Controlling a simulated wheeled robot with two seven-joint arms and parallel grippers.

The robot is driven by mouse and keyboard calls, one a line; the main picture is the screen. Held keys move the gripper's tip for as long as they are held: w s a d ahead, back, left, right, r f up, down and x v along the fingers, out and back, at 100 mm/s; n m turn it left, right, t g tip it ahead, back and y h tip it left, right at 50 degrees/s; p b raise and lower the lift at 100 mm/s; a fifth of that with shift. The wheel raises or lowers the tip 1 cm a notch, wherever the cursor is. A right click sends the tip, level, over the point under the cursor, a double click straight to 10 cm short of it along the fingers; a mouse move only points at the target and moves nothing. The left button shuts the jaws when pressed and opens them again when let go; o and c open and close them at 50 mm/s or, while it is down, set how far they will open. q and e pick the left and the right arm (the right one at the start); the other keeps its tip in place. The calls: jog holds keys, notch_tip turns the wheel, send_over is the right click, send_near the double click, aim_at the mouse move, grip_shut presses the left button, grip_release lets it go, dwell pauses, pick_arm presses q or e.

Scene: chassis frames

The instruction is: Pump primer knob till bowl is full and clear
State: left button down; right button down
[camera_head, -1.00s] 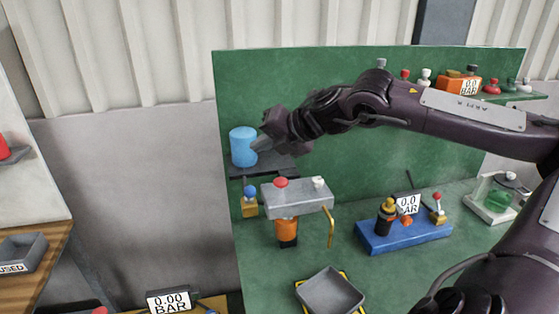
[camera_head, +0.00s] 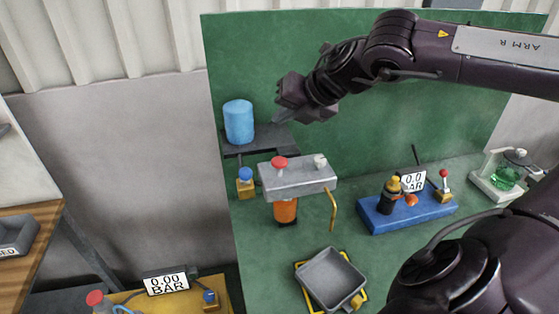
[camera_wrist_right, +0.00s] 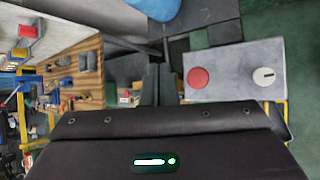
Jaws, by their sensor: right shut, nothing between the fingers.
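The grey filter head (camera_head: 298,178) stands on the green bench and carries a red knob (camera_head: 279,163) and a white slotted knob (camera_head: 320,160). Which one is the primer knob is not marked. Below the head hangs an orange bowl (camera_head: 285,211) with a dark lower end. My right gripper (camera_head: 279,119) is shut and empty, apart from the red knob and above it in the head view. In the right wrist view, the shut fingers (camera_wrist_right: 158,86) appear left of the red knob (camera_wrist_right: 198,78), with the white knob (camera_wrist_right: 265,77) farther right. My left gripper is out of view.
A blue cylinder (camera_head: 239,122) stands on a dark shelf (camera_head: 232,146) left of my right gripper. A blue-capped brass valve (camera_head: 245,182) and a bent yellow pipe (camera_head: 333,213) flank the head. A grey tray (camera_head: 330,279) lies in front. A blue base (camera_head: 411,213) carries a gauge.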

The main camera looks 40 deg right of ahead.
jog(key=b, duration=0.5)
send_over(278, 160)
jog(key=s, duration=0.2)
jog(key=f, duration=0.7)
jog(key=shift+w+d, duration=0.15)
jog(key=shift+w, duration=0.1)
jog(key=shift+f+b, duration=0.55)
jog(key=shift+f, duration=0.05)
dwell(0.4)
jog(key=shift+f+b, duration=0.45)
jog(key=shift+b, duration=0.1)
jog(key=shift+f+b, duration=0.9)
jog(key=shift+f, duration=0.1)
dwell(0.7)
jog(key=shift+r, duration=0.15)
jog(key=shift+r+p, duration=1)
jog(key=shift+r, duration=0.3)
jog(key=shift+r, duration=0.1)
